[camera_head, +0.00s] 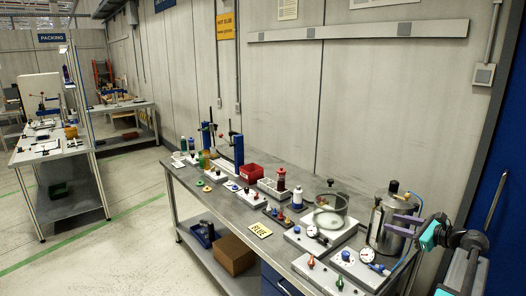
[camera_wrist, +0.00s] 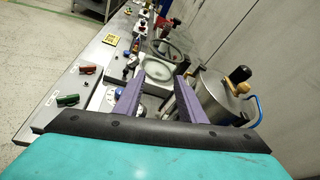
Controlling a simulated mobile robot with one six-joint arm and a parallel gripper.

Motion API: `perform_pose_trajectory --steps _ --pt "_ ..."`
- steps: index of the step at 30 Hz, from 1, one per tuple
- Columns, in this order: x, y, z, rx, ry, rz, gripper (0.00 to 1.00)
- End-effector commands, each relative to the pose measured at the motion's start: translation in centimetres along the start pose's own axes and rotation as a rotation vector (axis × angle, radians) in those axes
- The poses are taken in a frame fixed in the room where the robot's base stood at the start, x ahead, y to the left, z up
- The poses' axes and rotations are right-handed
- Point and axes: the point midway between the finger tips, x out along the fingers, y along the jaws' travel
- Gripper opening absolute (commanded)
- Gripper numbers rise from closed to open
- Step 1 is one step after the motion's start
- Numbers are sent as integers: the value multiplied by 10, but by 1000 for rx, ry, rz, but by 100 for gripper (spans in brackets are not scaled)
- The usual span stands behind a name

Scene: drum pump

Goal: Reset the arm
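My gripper (camera_head: 398,224) is at the right side of the head view, with its purple fingers in front of the steel drum (camera_head: 382,232). In the wrist view my gripper (camera_wrist: 162,80) shows two purple fingers set apart with nothing held between them. The steel drum, with black and tan knobs on top, also shows in the wrist view (camera_wrist: 222,95), just right of the fingers. I cannot tell whether the fingers touch anything; none is seen touching.
The long workbench (camera_head: 222,198) carries a glass-lidded pot (camera_head: 330,211), a dial gauge box (camera_head: 358,262), a red bin (camera_head: 251,173) and several small fixtures. A brown box (camera_head: 233,254) sits on its lower shelf. A second bench (camera_head: 48,150) stands far left. Open floor lies between.

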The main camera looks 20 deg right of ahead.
Motion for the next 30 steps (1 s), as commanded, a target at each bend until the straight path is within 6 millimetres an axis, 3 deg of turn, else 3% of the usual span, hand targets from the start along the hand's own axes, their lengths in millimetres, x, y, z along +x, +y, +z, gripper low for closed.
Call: perform_pose_trajectory --steps 1,6,15,21,30 --pt "19 18 -2 -34 18 34 37" --pt "71 70 -12 -170 80 142 37" --pt "145 168 -31 -429 164 345 37" --pt "180 235 -43 -611 198 487 37" --pt "215 331 -60 -895 217 704 37"
